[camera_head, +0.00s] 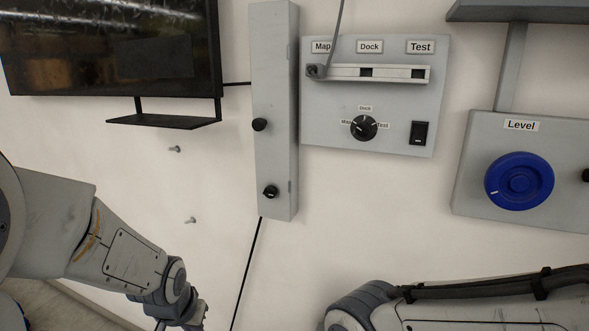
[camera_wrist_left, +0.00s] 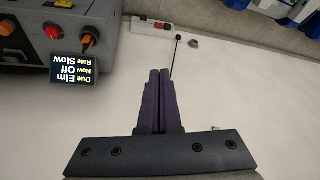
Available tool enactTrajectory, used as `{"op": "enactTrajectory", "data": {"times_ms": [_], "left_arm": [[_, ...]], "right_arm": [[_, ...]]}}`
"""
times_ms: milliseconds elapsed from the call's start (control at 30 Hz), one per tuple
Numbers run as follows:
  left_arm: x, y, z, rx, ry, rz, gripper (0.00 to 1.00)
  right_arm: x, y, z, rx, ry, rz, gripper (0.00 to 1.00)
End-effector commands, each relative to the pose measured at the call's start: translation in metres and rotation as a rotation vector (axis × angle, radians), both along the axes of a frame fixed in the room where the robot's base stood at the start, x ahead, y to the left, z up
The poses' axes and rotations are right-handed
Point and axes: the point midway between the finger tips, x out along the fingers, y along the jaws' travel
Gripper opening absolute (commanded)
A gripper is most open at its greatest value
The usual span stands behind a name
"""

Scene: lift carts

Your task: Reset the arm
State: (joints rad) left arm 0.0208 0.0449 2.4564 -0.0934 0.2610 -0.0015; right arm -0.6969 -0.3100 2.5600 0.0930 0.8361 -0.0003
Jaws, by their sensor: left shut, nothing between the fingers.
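My left arm (camera_head: 125,255) comes in from the lower left in the head view. Its wrist is bent down near the bottom edge, apart from the wall panels, and the fingers are not clear there. In the left wrist view my left gripper (camera_wrist_left: 159,73) has its two dark purple fingers together, with nothing between them. The fingers point over a pale surface and touch nothing that I can see. My right arm (camera_head: 470,305) lies along the lower right of the head view. Its gripper is out of view.
The wall holds a Map/Dock/Test panel (camera_head: 320,120) with a plug under Map, a tall grey box (camera_head: 272,60), a blue Level dial (camera_head: 519,181) and a dark screen (camera_head: 110,45). The left wrist view shows a grey control box (camera_wrist_left: 20,45), its display (camera_wrist_left: 75,68) and a socket strip (camera_wrist_left: 152,25).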

Motion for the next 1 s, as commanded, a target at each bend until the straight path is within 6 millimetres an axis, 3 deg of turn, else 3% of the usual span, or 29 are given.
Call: {"op": "enactTrajectory", "data": {"times_ms": [33, 133, 367, 600, 800, 1000], "left_arm": [[-0.022, -0.005, -0.008, -0.018, 0.051, 0.019, 0.0], [-0.061, -0.013, -0.02, -0.053, 0.149, 0.059, 0.0], [-0.094, -0.079, -0.024, -0.049, 0.213, -0.166, 0.0], [-0.157, -0.134, -0.025, -0.029, 0.299, -0.439, 0.0], [-0.193, -0.149, -0.022, -0.012, 0.347, -0.568, 0.0], [-0.197, -0.15, -0.02, -0.009, 0.355, -0.581, 0.0]], "right_arm": [[0.0, 0.0, 0.0, 0.0, 0.0, 0.0, 0.96], [0.0, 0.0, 0.0, 0.0, 0.0, 0.0, 0.96], [0.0, 0.0, -0.027, 0.0, 0.0, -0.001, 0.96], [0.0, 0.0, -0.052, 0.0, 0.0, -0.001, 0.96], [0.0, 0.0, -0.06, 0.0, 0.0, -0.002, 0.96], [0.0, 0.0, -0.059, 0.0, 0.0, -0.002, 0.96]]}}
